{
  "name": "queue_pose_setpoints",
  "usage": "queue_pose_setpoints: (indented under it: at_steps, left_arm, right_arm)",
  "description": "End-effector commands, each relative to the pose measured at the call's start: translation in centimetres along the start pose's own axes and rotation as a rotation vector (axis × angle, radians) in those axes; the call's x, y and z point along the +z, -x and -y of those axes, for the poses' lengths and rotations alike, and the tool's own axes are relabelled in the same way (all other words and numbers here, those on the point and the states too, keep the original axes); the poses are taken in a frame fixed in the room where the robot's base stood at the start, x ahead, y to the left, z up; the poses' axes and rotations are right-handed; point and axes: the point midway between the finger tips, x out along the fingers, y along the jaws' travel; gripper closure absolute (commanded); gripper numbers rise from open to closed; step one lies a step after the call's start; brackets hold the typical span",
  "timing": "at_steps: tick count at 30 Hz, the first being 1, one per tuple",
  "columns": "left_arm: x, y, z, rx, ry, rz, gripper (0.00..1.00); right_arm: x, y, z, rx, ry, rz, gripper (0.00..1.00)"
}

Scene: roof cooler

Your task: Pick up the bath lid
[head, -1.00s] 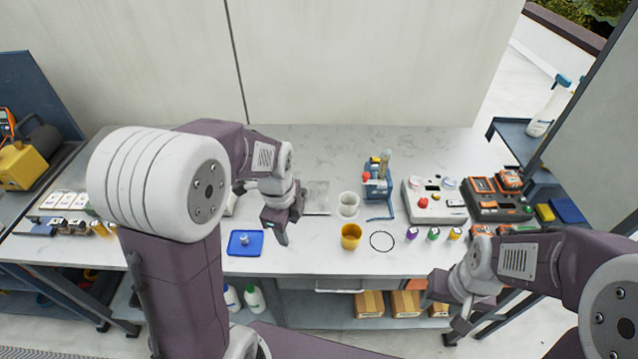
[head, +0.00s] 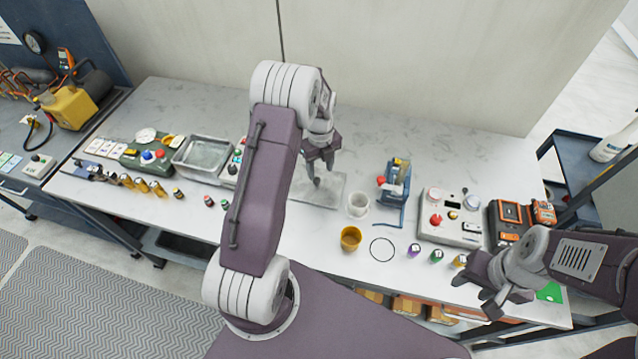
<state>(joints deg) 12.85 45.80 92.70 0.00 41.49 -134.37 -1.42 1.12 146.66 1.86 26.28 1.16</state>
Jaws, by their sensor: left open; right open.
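The blue square lid with a small grey knob, seen in the earlier head view near the table's front edge, is not visible now; my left arm covers that area. An open metal bath (head: 204,156) stands on the table, left of that arm. My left gripper (head: 318,172) is open and empty, pointing down above a flat grey plate (head: 322,193). My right gripper (head: 487,300) is open and empty near the table's front right edge.
A control box (head: 452,217) and small bottles stand further right. The back of the table is clear.

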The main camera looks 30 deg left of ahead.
Motion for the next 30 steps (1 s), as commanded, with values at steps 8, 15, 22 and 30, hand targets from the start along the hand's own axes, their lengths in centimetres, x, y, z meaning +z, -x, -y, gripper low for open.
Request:
queue_pose_setpoints:
  at_steps: [8,15,22,30]
  left_arm:
    - [0.7,-4.0,-0.2,0.003,-0.001,-0.002,0.52]
    - [0.8,-5.2,-0.2,0.0,0.0,0.0,0.52]
    - [0.8,-5.2,-0.2,0.0,0.0,0.0,0.94]
    - [0.8,-5.1,-0.2,-0.001,0.0,0.001,1.0]
  right_arm:
    - [-0.1,1.4,0.0,0.0,0.0,0.0,0.55]
    - [-0.1,1.4,0.0,0.0,0.0,0.0,0.55]
    - [-0.1,1.4,0.0,0.0,0.0,0.0,0.55]
    - [-0.1,1.4,0.0,0.0,0.0,0.0,0.55]
